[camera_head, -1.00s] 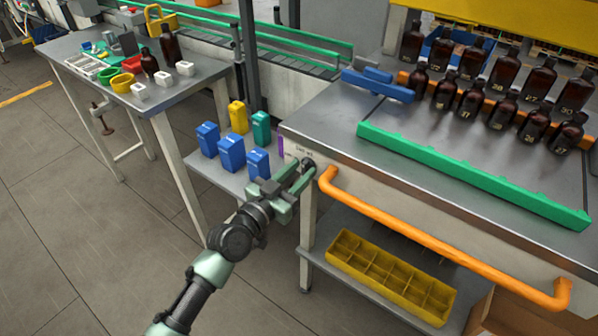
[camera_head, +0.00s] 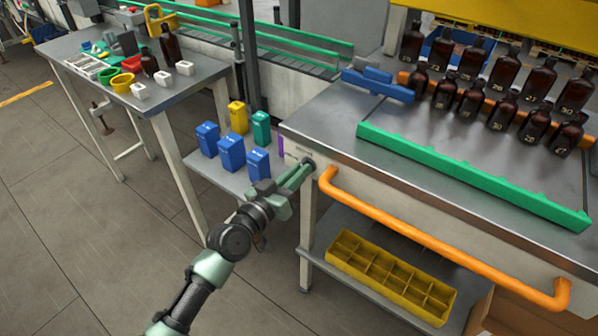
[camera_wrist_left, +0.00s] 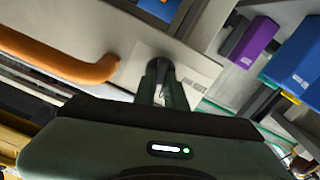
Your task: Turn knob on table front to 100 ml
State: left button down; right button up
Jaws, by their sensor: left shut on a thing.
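The knob (camera_head: 309,163) is a small dark part on the front panel of the grey metal table (camera_head: 330,130), near its left corner. My left gripper (camera_head: 303,171) is at the panel with its fingers closed around the knob, and they cover most of it. In the left wrist view, the dark knob (camera_wrist_left: 158,68) shows between the fingertips of my left gripper (camera_wrist_left: 162,82). A pale printed label (camera_wrist_left: 197,82) is beside it, partly covered and too blurred to read. The knob's setting cannot be read. My right gripper is out of view.
An orange handle bar (camera_head: 430,240) starts just right of the knob. A yellow divided crate (camera_head: 390,278) is on the shelf below. Blue, yellow and green bins (camera_head: 231,152) stand to the left. Amber bottles (camera_head: 505,70) and a green rail (camera_head: 470,175) are on the table.

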pick_arm(q)
jog(key=shift+w+a+f+n+p, duration=0.15)
jog(key=shift+n+p, duration=0.1)
jog(key=shift+n, duration=3.3)
jog(key=shift+s+f+n+p, duration=0.1)
jog(key=shift+n+p, duration=0.15)
jog(key=shift+n, duration=3.3)
jog(key=c, duration=1.5)
grip_release()
jog(key=shift+o, duration=0.2)
jog(key=v, duration=0.7)
jog(key=shift+s+a+b, duration=0.25)
jog(key=shift+s+b, duration=0.05)
jog(key=shift+b, duration=0.05)
